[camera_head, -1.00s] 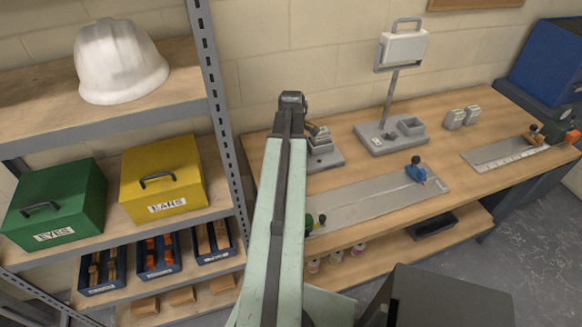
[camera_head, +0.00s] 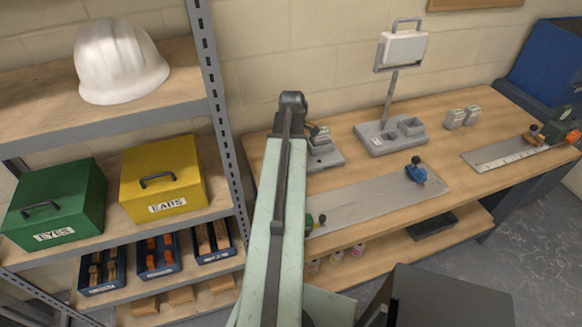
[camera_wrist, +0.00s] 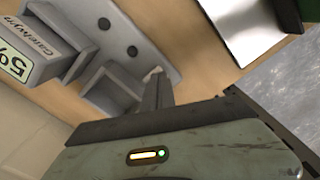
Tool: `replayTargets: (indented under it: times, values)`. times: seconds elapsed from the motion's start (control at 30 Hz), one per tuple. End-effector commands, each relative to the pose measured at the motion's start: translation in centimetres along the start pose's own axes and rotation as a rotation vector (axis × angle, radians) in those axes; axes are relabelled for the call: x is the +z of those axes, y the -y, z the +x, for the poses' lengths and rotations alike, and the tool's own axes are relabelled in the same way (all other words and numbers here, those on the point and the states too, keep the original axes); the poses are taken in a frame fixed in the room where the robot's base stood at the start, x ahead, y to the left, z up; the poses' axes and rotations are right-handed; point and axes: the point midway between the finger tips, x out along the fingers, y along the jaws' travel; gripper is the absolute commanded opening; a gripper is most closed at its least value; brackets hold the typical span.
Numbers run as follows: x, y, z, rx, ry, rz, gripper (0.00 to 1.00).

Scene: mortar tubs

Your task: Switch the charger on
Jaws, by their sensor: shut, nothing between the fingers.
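The charger is a grey unit on the bench, partly hidden behind my arm in the head view (camera_head: 326,160). It also shows in the wrist view as a grey base (camera_wrist: 133,22) with two dark round spots and raised grey holders. A pack (camera_wrist: 40,48) with a "5" label and printed lettering sits at its left part. My gripper (camera_wrist: 156,82) is shut and empty, with its fingertips at the charger's near edge beside a small pale piece (camera_wrist: 152,73). I cannot tell whether they touch it or whether it is the switch. In the head view my gripper is hidden.
A grey stand with a white upright box (camera_head: 403,47) is right of the charger. A long metal plate (camera_head: 365,203) with a blue tool (camera_head: 416,173) lies in front. A shelf unit (camera_head: 222,110) rises at left.

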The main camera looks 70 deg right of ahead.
Motion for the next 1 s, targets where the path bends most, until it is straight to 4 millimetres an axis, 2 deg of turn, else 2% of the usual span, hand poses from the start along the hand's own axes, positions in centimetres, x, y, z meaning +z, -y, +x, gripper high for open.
replayTargets:
  times: [1.0]
  values:
    - [0.1,0.0,1.4,0.0,0.0,0.001,0.0]
